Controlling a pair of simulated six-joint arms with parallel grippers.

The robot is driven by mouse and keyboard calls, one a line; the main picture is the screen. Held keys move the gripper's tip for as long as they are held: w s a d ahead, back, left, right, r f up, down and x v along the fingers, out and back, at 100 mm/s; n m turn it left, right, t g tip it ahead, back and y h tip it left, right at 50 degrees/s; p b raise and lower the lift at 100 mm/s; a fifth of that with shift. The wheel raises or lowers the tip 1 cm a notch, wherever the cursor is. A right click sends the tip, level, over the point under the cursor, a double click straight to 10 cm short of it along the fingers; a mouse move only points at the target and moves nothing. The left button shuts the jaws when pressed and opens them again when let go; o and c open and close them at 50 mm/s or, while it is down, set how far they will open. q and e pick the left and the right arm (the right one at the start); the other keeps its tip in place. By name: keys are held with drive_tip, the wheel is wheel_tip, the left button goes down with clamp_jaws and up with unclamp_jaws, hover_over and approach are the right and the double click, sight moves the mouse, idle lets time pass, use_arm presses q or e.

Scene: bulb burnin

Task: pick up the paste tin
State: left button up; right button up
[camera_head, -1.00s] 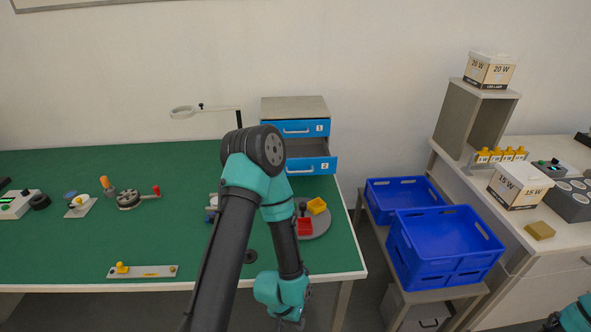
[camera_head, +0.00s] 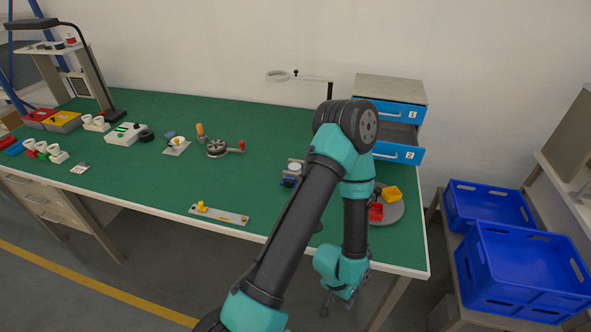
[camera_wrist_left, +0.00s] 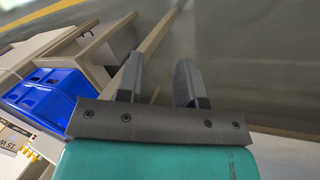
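I cannot pick out the paste tin with certainty. A small round blue-grey thing (camera_head: 169,135) on the green table, behind a white plate with a knob, may be it; it is too small to tell. My left gripper (camera_head: 337,302) hangs beyond the table's front edge, low and far from that thing. In the left wrist view its two fingers (camera_wrist_left: 157,80) stand apart with nothing between them. My right gripper is not in view.
The green table (camera_head: 130,180) holds a crank device (camera_head: 218,148), a metal strip (camera_head: 220,215) and a round grey tray (camera_head: 390,212) with red and yellow bins. A drawer unit (camera_head: 392,88) stands behind my arm. Blue crates (camera_head: 520,285) stand right. The table's front middle is mostly clear.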

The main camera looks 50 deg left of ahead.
use_arm(q)
drive_tip(key=o, duration=1)
